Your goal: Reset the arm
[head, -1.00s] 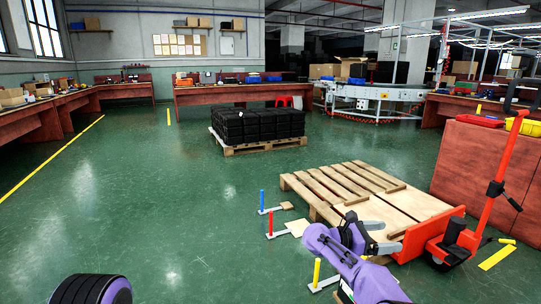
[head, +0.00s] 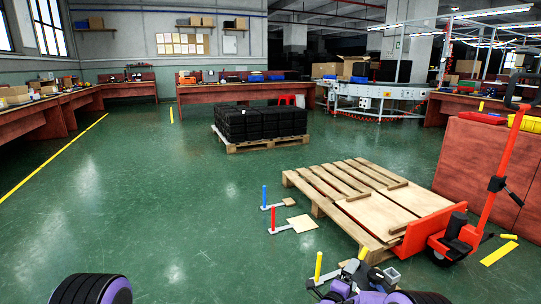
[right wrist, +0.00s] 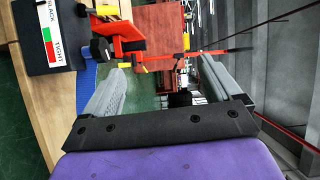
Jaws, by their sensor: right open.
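My right gripper (head: 366,280) is at the bottom edge of the head view, beside the near end of the wooden pallet, with only part of it showing. In the right wrist view its two grey fingers (right wrist: 162,65) stand wide apart with nothing between them. Of my left arm, only a purple and black part shows at the bottom left of the head view. My left gripper is out of view.
The wooden pallet (head: 349,188) lies on the floor beside an orange pallet jack (head: 440,232). Posts in blue, red and yellow (head: 318,266) stand nearby. A black labelled box (right wrist: 49,38) shows in the wrist view. A loaded pallet (head: 257,146) stands farther back. The left floor is open.

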